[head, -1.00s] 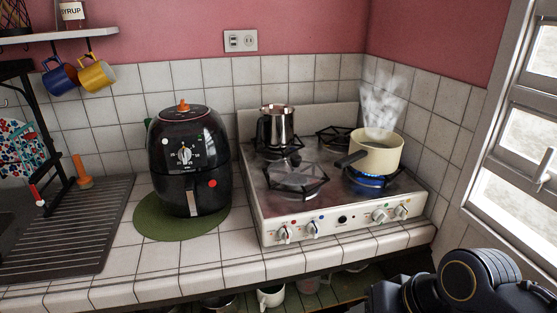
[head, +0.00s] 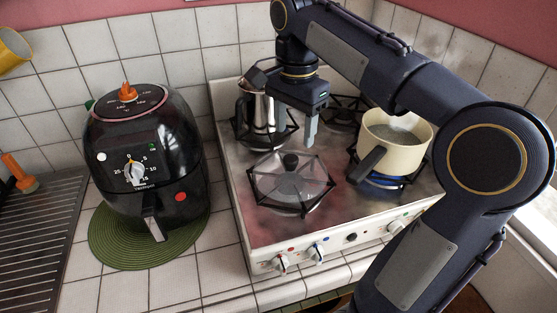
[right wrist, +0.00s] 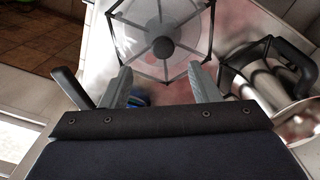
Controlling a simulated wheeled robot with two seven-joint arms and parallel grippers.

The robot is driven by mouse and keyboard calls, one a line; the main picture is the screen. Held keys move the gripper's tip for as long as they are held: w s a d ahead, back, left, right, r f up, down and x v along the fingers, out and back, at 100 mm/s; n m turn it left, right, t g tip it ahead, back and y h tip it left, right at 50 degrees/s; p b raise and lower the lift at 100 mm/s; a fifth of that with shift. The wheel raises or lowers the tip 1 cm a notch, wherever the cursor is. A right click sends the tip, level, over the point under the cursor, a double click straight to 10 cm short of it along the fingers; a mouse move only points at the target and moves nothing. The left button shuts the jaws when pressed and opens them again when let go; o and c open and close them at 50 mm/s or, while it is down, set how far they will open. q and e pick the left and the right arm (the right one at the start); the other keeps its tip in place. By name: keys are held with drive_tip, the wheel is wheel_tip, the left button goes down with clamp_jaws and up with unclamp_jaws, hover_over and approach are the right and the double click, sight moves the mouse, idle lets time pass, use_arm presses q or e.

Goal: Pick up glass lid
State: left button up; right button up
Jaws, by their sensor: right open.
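The glass lid (head: 288,185) is clear with a dark knob and lies on the front left burner of the stove. In the right wrist view the lid (right wrist: 140,33) is at the top centre over the black burner grate, its knob just beyond my fingertips. My right gripper (head: 295,121) is open and empty, pointing down above and slightly behind the lid. Its two fingers (right wrist: 160,72) are spread apart in the right wrist view, not touching the knob. My left gripper is not in view.
A metal pot (head: 262,112) stands on the back left burner, close to my right gripper. A steaming cream saucepan (head: 398,150) sits on the lit front right burner, handle toward the lid. A black air fryer (head: 140,150) stands on a green mat (head: 110,245) at left.

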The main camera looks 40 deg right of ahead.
sight(290, 159)
drive_tip(key=f, duration=0.7)
drive_tip(key=shift+w+a+f, duration=0.15)
drive_tip(key=shift+a+f, duration=0.1)
clamp_jaws()
